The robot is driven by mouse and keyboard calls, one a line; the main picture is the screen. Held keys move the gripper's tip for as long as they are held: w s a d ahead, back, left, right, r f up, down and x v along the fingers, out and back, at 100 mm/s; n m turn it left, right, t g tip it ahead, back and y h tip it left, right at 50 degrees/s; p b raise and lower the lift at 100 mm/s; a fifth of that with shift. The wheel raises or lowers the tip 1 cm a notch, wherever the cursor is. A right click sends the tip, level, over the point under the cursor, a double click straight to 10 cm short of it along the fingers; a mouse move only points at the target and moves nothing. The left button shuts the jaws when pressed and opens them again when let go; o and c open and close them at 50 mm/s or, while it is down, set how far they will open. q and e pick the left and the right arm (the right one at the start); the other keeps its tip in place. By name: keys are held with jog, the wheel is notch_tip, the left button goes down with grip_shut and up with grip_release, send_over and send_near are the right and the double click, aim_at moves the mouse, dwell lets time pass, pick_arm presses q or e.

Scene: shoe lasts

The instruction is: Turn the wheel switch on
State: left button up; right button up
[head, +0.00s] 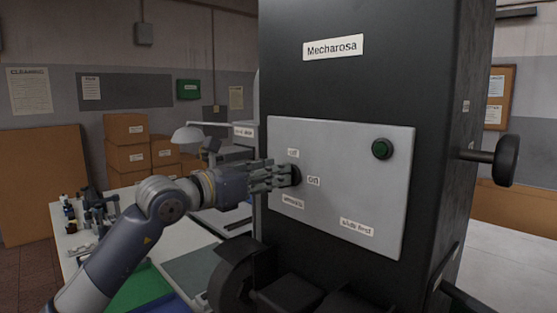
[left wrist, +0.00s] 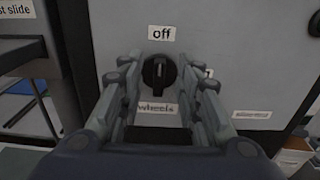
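The wheel switch is a black rotary knob (head: 296,174) on the machine's light grey panel (head: 345,150), with "off" above it, "on" to its right and a "wheels" label below. In the left wrist view the knob (left wrist: 158,74) has its grip ridge roughly upright, towards "off". My left gripper (head: 276,177) is at the panel, just in front of the knob. In the left wrist view its fingers (left wrist: 160,66) are spread on both sides of the knob, with visible gaps. Whether the fingertips touch the panel is unclear. My right gripper is in neither view.
A black handle (head: 507,160) sticks out from the machine's right side. A bench with small tools (head: 95,215) and stacked cardboard boxes (head: 128,150) stand to the left.

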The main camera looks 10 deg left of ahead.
pick_arm(q)
jog(key=shift+p+x, duration=0.3)
jog(key=shift+x, duration=0.8)
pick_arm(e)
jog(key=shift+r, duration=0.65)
pick_arm(q)
grip_shut()
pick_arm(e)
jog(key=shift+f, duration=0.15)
